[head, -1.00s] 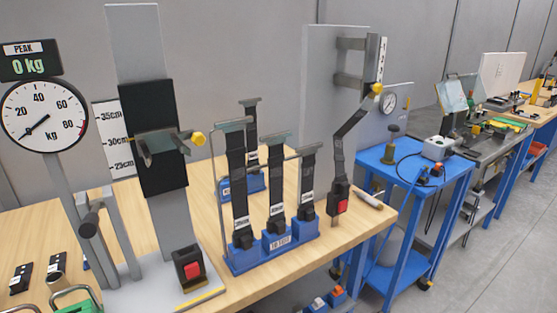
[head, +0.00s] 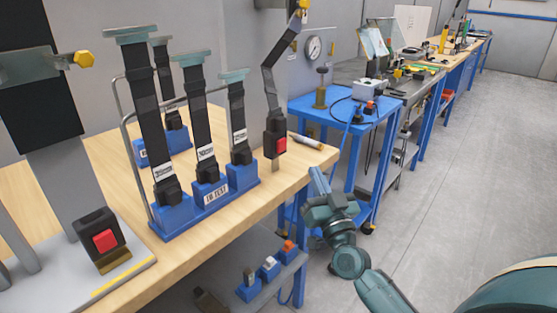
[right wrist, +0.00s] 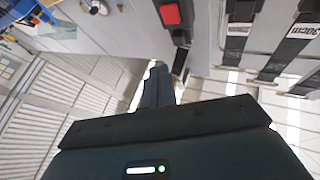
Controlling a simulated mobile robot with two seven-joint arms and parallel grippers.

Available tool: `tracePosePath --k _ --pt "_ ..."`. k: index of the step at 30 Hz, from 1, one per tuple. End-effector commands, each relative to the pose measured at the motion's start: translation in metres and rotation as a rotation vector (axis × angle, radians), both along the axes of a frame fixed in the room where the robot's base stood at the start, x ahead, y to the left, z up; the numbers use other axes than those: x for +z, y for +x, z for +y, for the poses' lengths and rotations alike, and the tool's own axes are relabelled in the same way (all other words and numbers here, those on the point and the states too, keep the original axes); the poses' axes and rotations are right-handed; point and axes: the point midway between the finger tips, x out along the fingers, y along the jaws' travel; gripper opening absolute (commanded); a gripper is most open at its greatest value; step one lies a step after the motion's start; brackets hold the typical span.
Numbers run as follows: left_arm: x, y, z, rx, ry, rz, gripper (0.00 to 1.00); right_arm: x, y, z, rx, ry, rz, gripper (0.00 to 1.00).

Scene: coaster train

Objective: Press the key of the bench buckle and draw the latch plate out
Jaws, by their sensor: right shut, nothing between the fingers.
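A black buckle with a red key (head: 281,145) stands at the right end of the wooden bench, on a grey metal stem, with a dark strap (head: 268,85) running up from it. It shows upside down at the top of the right wrist view (right wrist: 170,13). Its latch plate is too small to make out. Another black buckle with a red key (head: 104,239) sits on a grey base plate at the front left. My right gripper (head: 318,178) is shut and empty, beyond the bench's right edge, below and right of the strap-end buckle and apart from it. My left gripper is out of view.
A blue rack (head: 205,205) holding several belts stands left of the strap-end buckle. A grey cylinder (head: 306,141) lies at the bench's right end. A blue cart (head: 335,108) stands behind my right gripper. Floor (head: 465,150) to the right is clear.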

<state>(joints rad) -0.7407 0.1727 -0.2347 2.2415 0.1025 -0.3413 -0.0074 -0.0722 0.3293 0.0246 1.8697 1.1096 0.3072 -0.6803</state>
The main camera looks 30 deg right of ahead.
Motion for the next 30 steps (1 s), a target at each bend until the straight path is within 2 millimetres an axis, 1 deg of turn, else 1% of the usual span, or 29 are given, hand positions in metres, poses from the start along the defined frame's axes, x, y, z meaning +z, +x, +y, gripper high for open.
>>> tracePosePath --k 1,3,6,9,20,23,26,30 --pt "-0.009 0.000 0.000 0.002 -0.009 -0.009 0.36 -0.003 0.002 -0.009 -0.024 0.012 -0.029 0.00" --pt "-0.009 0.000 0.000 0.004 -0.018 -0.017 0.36 0.001 0.004 -0.019 -0.050 0.027 -0.053 0.00" --pt "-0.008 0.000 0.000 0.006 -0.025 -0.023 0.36 0.005 0.005 -0.027 -0.072 0.039 -0.073 0.00" --pt "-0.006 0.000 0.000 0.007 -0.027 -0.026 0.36 0.008 0.005 -0.029 -0.078 0.044 -0.077 0.00" --pt "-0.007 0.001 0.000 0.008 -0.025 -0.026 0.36 0.007 0.008 -0.027 -0.076 0.044 -0.077 0.00" --pt "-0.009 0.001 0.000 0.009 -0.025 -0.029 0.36 0.007 0.015 -0.024 -0.076 0.045 -0.078 0.00" --pt "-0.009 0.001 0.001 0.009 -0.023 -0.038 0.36 0.007 0.026 -0.020 -0.075 0.047 -0.079 0.00" --pt "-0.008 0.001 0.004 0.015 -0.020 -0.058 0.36 0.006 0.046 -0.012 -0.077 0.045 -0.079 0.00"
